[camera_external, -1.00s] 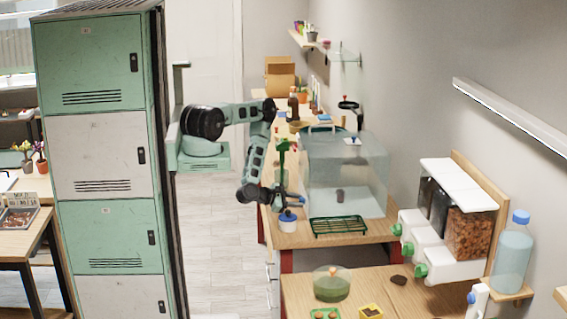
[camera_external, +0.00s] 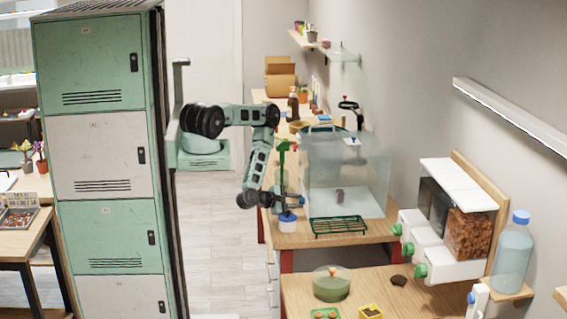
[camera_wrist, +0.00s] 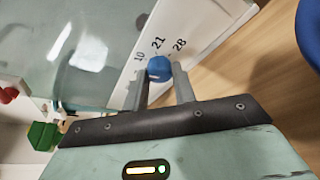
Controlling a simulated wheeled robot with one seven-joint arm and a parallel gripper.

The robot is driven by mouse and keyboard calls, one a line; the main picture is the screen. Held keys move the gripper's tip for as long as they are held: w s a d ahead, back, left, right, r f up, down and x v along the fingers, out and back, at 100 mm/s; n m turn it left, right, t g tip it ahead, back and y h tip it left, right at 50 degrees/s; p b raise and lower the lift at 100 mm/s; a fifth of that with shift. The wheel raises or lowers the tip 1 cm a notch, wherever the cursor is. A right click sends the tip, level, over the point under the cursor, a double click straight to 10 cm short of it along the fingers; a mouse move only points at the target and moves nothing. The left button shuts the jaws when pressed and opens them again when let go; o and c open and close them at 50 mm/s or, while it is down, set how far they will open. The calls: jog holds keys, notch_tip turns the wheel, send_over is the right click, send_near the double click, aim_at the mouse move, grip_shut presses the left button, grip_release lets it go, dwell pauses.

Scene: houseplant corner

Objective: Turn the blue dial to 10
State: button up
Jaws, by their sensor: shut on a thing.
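The blue dial (camera_wrist: 159,66) sits on a white panel (camera_wrist: 190,35) along the edge of the glass case. Dark numbers 10, 21 and 28 are printed in an arc beside the dial in the wrist view. My gripper (camera_wrist: 161,76) is shut on the dial, with one grey finger on each side of it. I cannot tell clearly which number the dial points to. In the external view my gripper (camera_external: 291,203) is at the near left corner of the glass case (camera_external: 345,180), and the dial is hard to make out there.
A white pot with a blue lid (camera_external: 288,224) stands just below my gripper. A green wire rack (camera_external: 340,226) lies in front of the case. A green post (camera_external: 283,165) rises beside my gripper. Tall lockers (camera_external: 100,160) stand to the left.

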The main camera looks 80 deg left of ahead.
jog(key=o, duration=1)
jog(key=shift+s+d, duration=0.15)
jog(key=shift+s, duration=0.35)
jog(key=b+v, duration=0.1)
jog(key=v, duration=0.7)
jog(key=b+v, duration=0.2)
jog(key=v, duration=0.6)
jog(key=shift+s+r, duration=0.2)
jog(key=shift+r, duration=0.05)
